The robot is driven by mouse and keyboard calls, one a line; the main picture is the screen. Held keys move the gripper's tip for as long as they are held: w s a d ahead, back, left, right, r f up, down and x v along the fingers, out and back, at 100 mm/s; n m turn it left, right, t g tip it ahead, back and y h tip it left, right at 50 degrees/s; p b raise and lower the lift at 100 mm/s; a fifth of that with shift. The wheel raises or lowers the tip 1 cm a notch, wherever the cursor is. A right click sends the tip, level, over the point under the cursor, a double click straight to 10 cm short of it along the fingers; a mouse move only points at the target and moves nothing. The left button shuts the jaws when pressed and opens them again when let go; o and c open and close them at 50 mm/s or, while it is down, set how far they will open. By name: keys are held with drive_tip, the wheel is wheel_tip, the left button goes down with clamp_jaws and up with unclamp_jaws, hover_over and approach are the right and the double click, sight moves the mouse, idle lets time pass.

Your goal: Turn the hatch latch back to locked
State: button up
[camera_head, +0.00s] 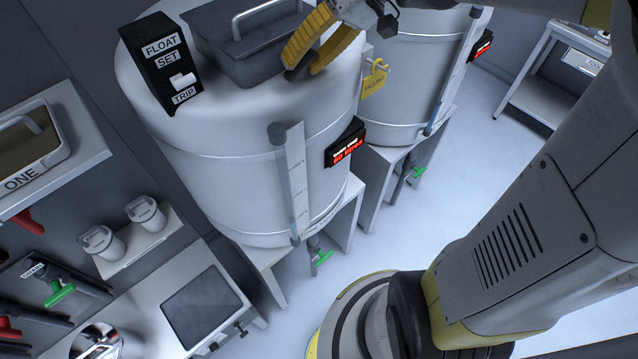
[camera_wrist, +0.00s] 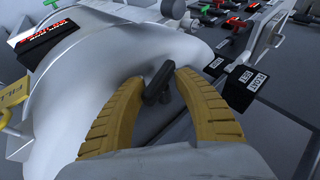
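The hatch (camera_head: 225,52) is a grey rectangular lid with a light bar handle on top of the nearer white hopper. The hatch latch (camera_wrist: 158,84) is a small dark turning handle on the hopper top; its dark end also shows beside the hatch in the head view (camera_head: 297,74). My gripper (camera_wrist: 158,76) has two yellow ribbed fingers, one on each side of the latch. A gap shows between the fingers, and the latch stands between them, seemingly not clamped. The latch's locked or unlocked marking is not visible.
A black float switch box (camera_head: 160,55) with SET and TRIP labels stands left of the hatch. A yellow tag (camera_head: 374,82) hangs on the hopper's right side. A second hopper (camera_head: 405,75) stands behind. A shelf (camera_head: 60,140) with a bin is at left.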

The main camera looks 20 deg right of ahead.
drive_tip(key=h+p, duration=0.1)
drive_tip(key=r+h+p, duration=0.1)
drive_tip(key=h+p, duration=0.1)
drive_tip(key=shift+s+a+n+t, duration=0.1)
drive_tip(key=shift+a+n+t, duration=0.25)
drive_tip(key=shift+n+t, duration=0.05)
drive_tip(key=h+p, duration=0.2)
drive_tip(key=shift+a+f+n+t+h, duration=0.1)
drive_tip(key=shift+n+t+h, duration=0.2)
drive_tip(key=shift+t+h, duration=0.1)
drive_tip(key=shift+s+r+h, duration=0.15)
drive_tip(key=shift+r+h, duration=0.05)
drive_tip(key=shift+h, duration=0.1)
drive_tip(key=d+b+v, duration=0.1)
drive_tip(key=v, duration=0.8)
drive_tip(key=s+a+f+m+t+b, duration=0.1)
drive_tip(key=s+f+b, duration=0.2)
drive_tip(key=f+b, duration=0.7)
drive_tip(key=s+a+f+m+h+b, duration=0.1)
drive_tip(key=s+f+b, duration=0.2)
drive_tip(key=f+b, duration=0.8)
drive_tip(key=s+a+f+m+t+b, duration=0.1)
drive_tip(key=s+f+b, duration=0.2)
drive_tip(key=f+b, duration=0.7)
wheel_tip(320, 180, down, 10)
drive_tip(key=shift+a+r+t+b, duration=0.1)
drive_tip(key=shift+a+t+b, duration=0.1)
drive_tip(key=shift+t+b, duration=0.1)
